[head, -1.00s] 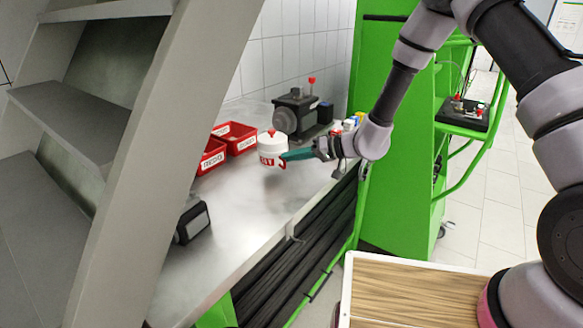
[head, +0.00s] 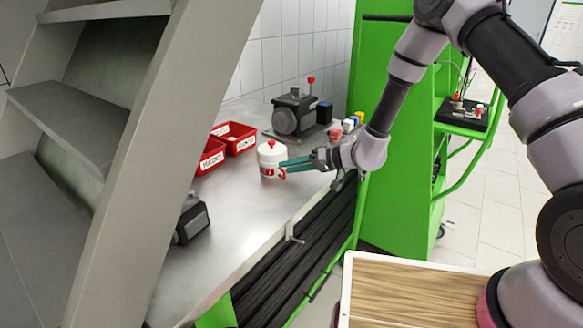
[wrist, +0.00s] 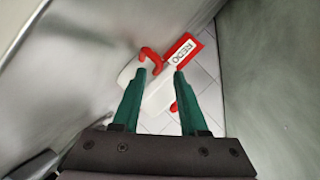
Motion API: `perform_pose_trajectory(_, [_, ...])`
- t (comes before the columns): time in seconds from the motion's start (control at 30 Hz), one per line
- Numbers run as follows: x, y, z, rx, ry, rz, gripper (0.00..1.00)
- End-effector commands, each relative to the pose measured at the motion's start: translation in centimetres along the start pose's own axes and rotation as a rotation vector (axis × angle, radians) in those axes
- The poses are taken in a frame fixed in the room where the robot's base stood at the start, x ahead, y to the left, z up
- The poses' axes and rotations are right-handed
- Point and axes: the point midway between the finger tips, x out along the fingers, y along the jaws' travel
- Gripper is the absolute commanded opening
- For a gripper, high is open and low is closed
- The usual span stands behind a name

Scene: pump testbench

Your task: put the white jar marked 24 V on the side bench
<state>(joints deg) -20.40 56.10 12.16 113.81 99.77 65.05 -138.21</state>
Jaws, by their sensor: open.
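A white jar (head: 271,161) with a red knob on its lid, red lettering and a red handle stands upright on the grey metal bench (head: 235,215). I cannot read its marking clearly. My gripper (head: 284,165) is open at the jar's right side, its teal fingers at the handle; contact cannot be told. In the wrist view the two teal fingertips (wrist: 160,74) are apart, with white and red parts around and between them. A red piece with a white label (wrist: 187,52) shows just beyond the right fingertip.
Two red labelled bins (head: 234,137) stand behind the jar to the left. A dark pump (head: 294,117) stands behind it, with small coloured caps (head: 350,124) to the right. A dark block (head: 190,221) lies near the front left. Grey shelving (head: 75,125) and a green frame (head: 405,160) flank the bench.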

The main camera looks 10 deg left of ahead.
Motion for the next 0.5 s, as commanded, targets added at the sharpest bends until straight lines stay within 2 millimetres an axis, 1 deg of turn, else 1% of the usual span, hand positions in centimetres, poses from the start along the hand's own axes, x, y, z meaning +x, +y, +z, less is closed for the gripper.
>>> perform_pose_trajectory(0.17, [-2.3, 0.1, -0.1, 0.000, 0.002, 0.003, 0.43])
perform_pose_trajectory(0.4, [-7.5, 0.1, -0.1, 0.000, 0.003, 0.002, 0.43])
perform_pose_trajectory(0.5, [-9.3, 0.1, -0.1, 0.001, 0.002, 0.003, 0.43])
